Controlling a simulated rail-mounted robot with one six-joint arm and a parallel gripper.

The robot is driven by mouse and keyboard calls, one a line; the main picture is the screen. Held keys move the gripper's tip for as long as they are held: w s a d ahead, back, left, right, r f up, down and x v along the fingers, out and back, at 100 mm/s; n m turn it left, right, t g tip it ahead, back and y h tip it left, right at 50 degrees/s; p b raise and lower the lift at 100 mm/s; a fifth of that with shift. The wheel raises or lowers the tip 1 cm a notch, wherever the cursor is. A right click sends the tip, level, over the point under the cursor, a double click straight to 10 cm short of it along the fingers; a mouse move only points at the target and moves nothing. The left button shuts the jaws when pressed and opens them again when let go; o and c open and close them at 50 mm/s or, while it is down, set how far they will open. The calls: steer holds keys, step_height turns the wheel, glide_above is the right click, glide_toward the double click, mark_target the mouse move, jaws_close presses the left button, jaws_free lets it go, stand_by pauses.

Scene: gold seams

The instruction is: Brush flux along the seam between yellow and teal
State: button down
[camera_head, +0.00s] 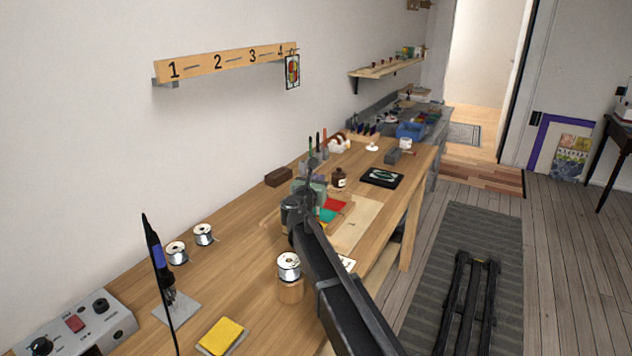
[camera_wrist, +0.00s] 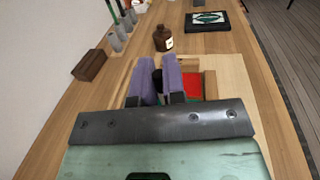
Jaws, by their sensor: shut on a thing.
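My gripper (camera_wrist: 159,72) has its two purple-padded fingers close together over the work board (camera_wrist: 236,82). A narrow dark thing shows between them, seemingly the flux brush (camera_wrist: 158,80); its tip is hidden. In the head view my gripper's arm covers part of the board (camera_head: 356,226). A red piece (camera_head: 334,204) and a teal piece (camera_head: 326,215) lie there beside the arm, and the red also shows right of the fingers in the wrist view (camera_wrist: 191,83). The yellow piece and its seam with teal are hidden from both views.
A brown bottle (camera_head: 339,179) stands beyond the board, near a black pad (camera_head: 382,178). A dark brown block (camera_head: 278,177) lies by the wall. A soldering iron (camera_head: 158,258) stands upright at left.

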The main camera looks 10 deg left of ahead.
steer(key=shift+s+d, duration=0.25)
steer(key=shift+d, duration=0.35)
steer(key=shift+s+d, duration=0.1)
steer(key=shift+d, duration=0.25)
steer(key=shift+s+d, duration=0.2)
steer(key=shift+d, duration=0.1)
steer(key=shift+s+d, duration=0.1)
steer(key=shift+d, duration=0.15)
stand_by(0.3)
steer(key=shift+s+d, duration=0.15)
steer(key=shift+d, duration=0.25)
